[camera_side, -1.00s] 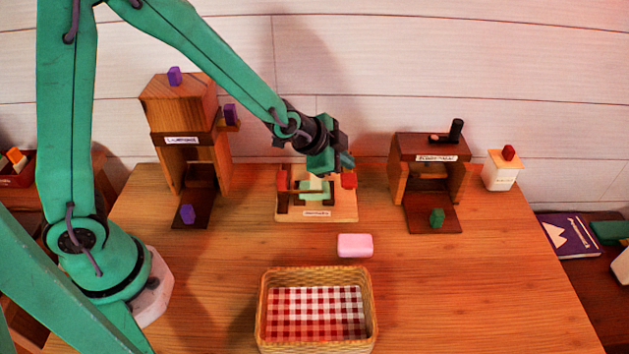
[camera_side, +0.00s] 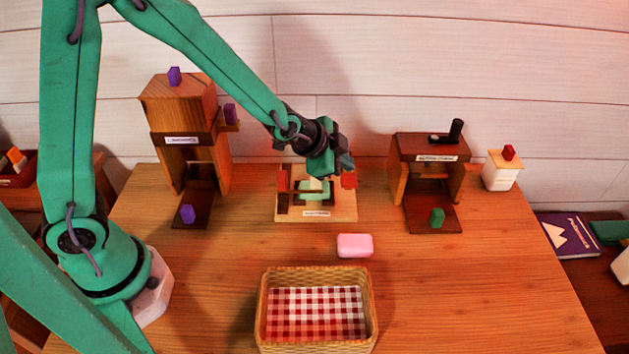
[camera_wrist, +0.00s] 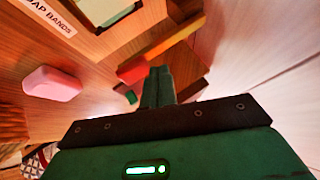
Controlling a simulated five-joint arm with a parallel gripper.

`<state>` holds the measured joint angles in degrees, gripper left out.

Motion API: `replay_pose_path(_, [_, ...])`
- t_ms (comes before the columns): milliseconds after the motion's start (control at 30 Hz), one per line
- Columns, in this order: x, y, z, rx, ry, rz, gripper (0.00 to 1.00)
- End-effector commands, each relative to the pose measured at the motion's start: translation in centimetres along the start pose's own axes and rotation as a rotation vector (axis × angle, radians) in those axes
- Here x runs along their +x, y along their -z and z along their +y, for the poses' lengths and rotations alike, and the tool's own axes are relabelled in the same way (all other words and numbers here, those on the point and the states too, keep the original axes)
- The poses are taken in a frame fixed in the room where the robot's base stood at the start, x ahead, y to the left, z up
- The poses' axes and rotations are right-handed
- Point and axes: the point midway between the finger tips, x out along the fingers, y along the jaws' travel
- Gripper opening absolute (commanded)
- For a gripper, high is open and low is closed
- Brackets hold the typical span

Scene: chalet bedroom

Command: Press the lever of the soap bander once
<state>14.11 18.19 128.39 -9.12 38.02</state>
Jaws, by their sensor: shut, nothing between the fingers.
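The soap bander is the low wooden station (camera_side: 340,215) in the middle of the table, with red blocks at its left (camera_side: 282,180) and right (camera_side: 349,180) and a pale green bar (camera_side: 316,190) between them. A thin crosspiece is partly visible; I cannot tell which part is the lever. My gripper (camera_side: 324,170) is above the back of the station, hiding part of it. In the wrist view my gripper's fingers (camera_wrist: 158,84) are together and empty, close to a red block (camera_wrist: 131,70). Contact cannot be told.
A pink soap (camera_side: 355,245) lies in front of the station, behind a basket (camera_side: 263,310) with a checked lining. A tall wooden dispenser (camera_side: 180,105) stands left, a lower wooden one (camera_side: 400,150) right. A white bottle (camera_side: 502,172) stands farther right. Table around the soap is clear.

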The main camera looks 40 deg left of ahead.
Motion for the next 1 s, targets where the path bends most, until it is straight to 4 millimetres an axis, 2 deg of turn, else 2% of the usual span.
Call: replay_pose_path(1000, [0.63,-0.52,0.53,0.0,-0.003,-0.002,0.0])
